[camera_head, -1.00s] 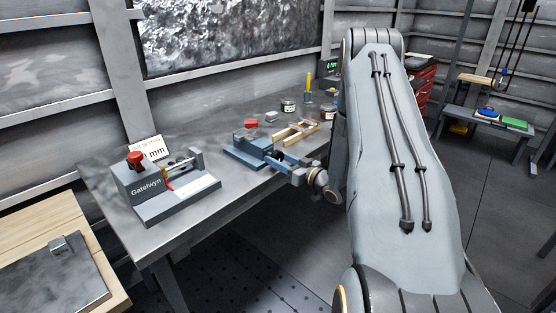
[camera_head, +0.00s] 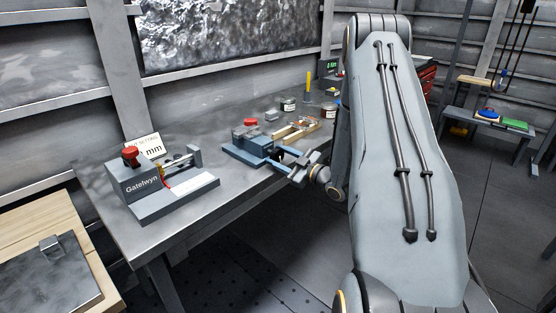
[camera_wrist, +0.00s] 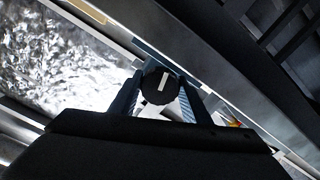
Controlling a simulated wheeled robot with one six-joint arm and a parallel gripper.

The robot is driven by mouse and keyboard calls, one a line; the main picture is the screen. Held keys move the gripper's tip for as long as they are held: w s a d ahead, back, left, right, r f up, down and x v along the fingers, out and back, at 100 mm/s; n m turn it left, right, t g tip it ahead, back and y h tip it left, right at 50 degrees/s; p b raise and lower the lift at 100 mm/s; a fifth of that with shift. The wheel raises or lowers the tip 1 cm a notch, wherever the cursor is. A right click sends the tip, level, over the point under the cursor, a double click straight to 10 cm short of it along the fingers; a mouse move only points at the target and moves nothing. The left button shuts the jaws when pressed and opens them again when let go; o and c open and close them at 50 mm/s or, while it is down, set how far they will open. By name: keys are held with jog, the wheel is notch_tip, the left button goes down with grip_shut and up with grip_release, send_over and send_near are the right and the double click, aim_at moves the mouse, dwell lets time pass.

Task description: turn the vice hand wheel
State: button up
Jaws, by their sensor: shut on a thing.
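The blue vice (camera_head: 240,150) stands at the front edge of the grey workbench in the head view. Its hand wheel (camera_wrist: 158,88) shows in the wrist view as a black round knob with a white mark on its face. My gripper (camera_head: 285,161) is at the front side of the vice. In the wrist view my gripper (camera_wrist: 160,95) has one finger on each side of the wheel, shut on it. In the head view the wheel is mostly hidden by the fingers.
A grey Gatelwyn gauge fixture (camera_head: 160,185) with a red knob stands left on the workbench (camera_head: 110,205). A wooden frame (camera_head: 297,130), small tins (camera_head: 288,105) and a yellow-handled tool (camera_head: 308,85) lie behind the vice. The floor before the bench is clear.

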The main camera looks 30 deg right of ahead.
jog(key=shift+n, duration=0.6)
jog(key=o, duration=1)
jog(key=shift+o, duration=0.2)
